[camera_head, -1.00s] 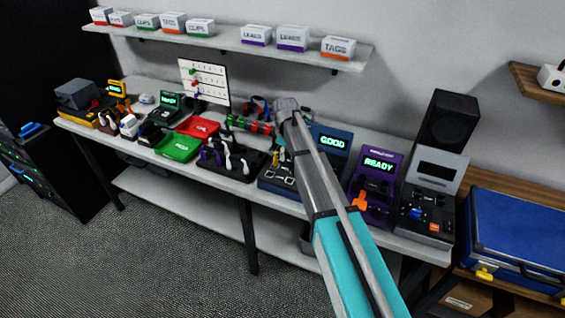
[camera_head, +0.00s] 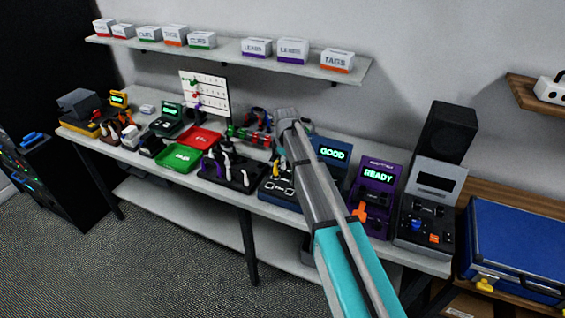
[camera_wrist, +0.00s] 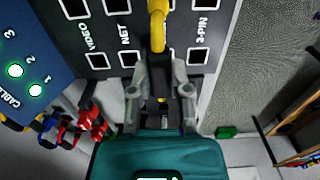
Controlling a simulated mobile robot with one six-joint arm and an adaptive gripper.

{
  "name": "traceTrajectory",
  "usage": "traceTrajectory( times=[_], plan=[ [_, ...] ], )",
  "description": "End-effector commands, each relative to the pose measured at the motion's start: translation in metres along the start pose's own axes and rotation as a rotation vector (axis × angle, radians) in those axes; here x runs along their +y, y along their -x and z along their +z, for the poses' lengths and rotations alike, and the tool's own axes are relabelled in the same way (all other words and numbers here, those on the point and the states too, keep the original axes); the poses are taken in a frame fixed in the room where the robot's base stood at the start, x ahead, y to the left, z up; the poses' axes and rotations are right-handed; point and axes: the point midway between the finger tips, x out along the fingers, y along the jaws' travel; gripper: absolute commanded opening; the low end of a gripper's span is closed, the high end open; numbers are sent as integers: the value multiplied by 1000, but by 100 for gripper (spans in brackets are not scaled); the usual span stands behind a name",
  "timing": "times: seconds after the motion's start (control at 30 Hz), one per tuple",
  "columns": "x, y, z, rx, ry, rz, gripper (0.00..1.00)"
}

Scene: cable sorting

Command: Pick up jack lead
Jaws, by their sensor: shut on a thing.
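In the wrist view, my gripper (camera_wrist: 160,75) is shut on a yellow lead (camera_wrist: 158,22), with its fingers on either side of the lead's dark end. The yellow cable curves up above the fingertips, over a dark socket panel (camera_wrist: 103,60) lettered VIDEO, NET and 3-PIN. I cannot tell whether the lead's lower end touches a socket. In the head view, a small bit of the yellow lead (camera_head: 276,168) shows at the left of the blue tester (camera_head: 333,153) whose screen reads GOOD. My arm hides the gripper there.
A purple tester (camera_head: 378,177) reading READY and a grey control box (camera_head: 438,180) stand to the right. Left of the blue tester are a black rack of leads (camera_head: 236,180), a green tray (camera_head: 180,157) and a red tray (camera_head: 202,137). A shelf (camera_head: 230,48) with boxes hangs above.

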Motion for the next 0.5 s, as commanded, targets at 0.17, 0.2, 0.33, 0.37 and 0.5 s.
traceTrajectory(
  times=[0.17,0.2,0.33,0.37,0.5],
  plan=[
    [0,18,0,0,0,0,0],
    [0,22,0,0,0,0,0],
    [-9,37,7,0,0,0,0],
    [-11,40,9,0,0,0,0],
    [-21,56,18,0,-1,0,0]
  ],
)
